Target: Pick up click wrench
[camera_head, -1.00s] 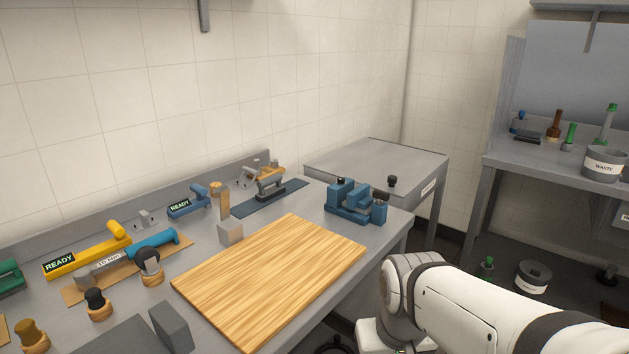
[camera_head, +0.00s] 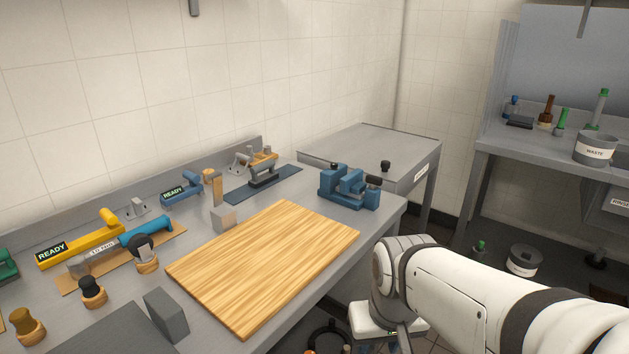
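The click wrench appears to be the tool with a blue handle (camera_head: 146,231) and a grey shaft (camera_head: 97,255) marked with a small white Nm label. It lies flat on a thin brown mat (camera_head: 150,254) at the left of the grey workbench, with the blue end to the right. My white arm (camera_head: 450,297) is at the lower right, off the bench's front side and well away from the wrench. My gripper is not visible, so its opening cannot be seen.
A yellow tool marked READY (camera_head: 80,247) lies just behind the wrench. A black-knobbed wooden piece (camera_head: 144,252) stands close in front of it. A wooden board (camera_head: 265,265) fills the bench middle, with a blue vise (camera_head: 349,189) beyond it. A grey block (camera_head: 166,314) stands nearer.

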